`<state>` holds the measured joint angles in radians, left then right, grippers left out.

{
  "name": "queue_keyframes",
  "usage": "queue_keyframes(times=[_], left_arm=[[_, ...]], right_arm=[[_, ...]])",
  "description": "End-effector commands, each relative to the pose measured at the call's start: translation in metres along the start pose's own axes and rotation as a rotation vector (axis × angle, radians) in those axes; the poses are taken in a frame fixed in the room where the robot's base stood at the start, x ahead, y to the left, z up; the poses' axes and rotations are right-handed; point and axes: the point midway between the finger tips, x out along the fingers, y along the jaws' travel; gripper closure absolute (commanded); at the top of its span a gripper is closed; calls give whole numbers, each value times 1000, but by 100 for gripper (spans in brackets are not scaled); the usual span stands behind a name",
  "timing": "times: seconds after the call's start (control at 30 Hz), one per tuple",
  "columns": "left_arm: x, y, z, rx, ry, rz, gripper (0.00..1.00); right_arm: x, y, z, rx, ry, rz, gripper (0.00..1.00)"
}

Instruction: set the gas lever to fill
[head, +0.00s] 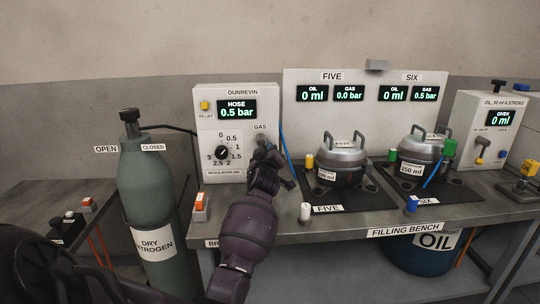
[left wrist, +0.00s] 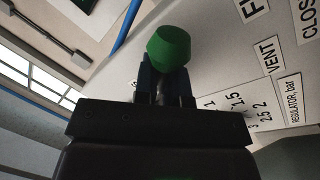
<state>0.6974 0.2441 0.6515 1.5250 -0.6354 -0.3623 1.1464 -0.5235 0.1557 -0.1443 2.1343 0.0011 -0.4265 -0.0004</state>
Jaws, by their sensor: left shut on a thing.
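The gas lever sits under the GAS label (head: 260,127) on the right side of the white DUNREVIN panel (head: 240,178). In the head view my left gripper (head: 266,152) covers most of it. In the left wrist view the lever's green knob (left wrist: 169,48) is between the fingers of my left gripper (left wrist: 166,75), which is shut on it. Labels on the panel show beside it: VENT (left wrist: 268,55), part of CLOSED (left wrist: 311,22) and a cut-off one starting with F (left wrist: 253,9). I cannot tell which label the lever points to. My right gripper is not in view.
The hose display (head: 237,110) reads 0.5 bar. The regulator dial (head: 222,152) is left of my gripper. A green nitrogen cylinder (head: 150,195) stands at the left. A blue hose (head: 286,157) hangs close on the right, before the FIVE compressor (head: 342,163).

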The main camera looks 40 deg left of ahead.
Motion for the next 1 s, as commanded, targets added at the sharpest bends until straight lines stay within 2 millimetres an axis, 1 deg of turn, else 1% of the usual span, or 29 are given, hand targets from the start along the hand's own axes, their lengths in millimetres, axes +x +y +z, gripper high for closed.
queue_keyframes(times=[0.03,0.3,0.73,0.77,0.8,0.9,1.0], left_arm=[[-2,-4,11,-20,-11,-8,100],[-1,0,9,-76,1,-7,100],[-1,0,9,-86,3,-7,100],[-1,0,9,-86,3,-7,84],[-1,0,8,-85,3,-7,78],[-1,1,7,-84,5,-6,64],[0,2,5,-84,8,-4,64]], right_arm=[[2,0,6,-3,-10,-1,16],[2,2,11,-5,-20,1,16],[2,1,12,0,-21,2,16],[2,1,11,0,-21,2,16],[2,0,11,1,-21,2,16],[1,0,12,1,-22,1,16],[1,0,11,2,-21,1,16]])
